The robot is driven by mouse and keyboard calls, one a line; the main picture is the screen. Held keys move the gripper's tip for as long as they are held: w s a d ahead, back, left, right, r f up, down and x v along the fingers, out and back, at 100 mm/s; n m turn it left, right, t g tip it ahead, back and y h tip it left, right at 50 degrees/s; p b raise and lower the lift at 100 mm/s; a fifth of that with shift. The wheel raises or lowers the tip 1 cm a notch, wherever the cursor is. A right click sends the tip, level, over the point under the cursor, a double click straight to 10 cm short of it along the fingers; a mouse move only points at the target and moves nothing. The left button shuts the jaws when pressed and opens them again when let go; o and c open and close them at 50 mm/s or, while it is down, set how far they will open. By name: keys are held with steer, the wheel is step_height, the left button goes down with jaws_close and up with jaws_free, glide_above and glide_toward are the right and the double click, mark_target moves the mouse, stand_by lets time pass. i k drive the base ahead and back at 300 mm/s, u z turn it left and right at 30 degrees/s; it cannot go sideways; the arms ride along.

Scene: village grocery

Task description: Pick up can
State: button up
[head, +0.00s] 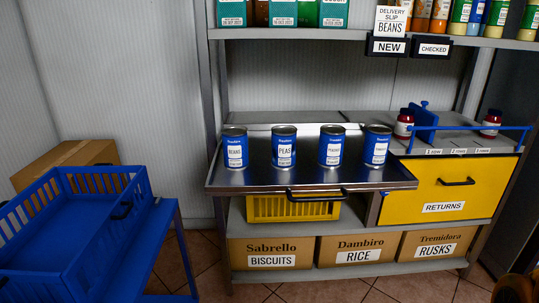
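Several blue cans with white labels and metal tops stand upright in a row on a metal pull-out tray (262,182). The leftmost can (235,148) has a label that seems to read BEANS. The second can (284,147) reads PEAS. The labels of the third can (331,147) and the rightmost can (376,147) are too small to read surely. A delivery slip (391,21) on the upper shelf says BEANS. My gripper is not in view.
A blue crate (130,208) stands on a blue stand at left, with a cardboard box (75,158) behind. A yellow RETURNS drawer (450,190) is right of the tray. Two red-and-white jars (404,124) stand by a blue rail (470,128). Floor shows in front.

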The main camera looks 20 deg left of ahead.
mark_target(284, 137)
steer(key=u, duration=1.4)
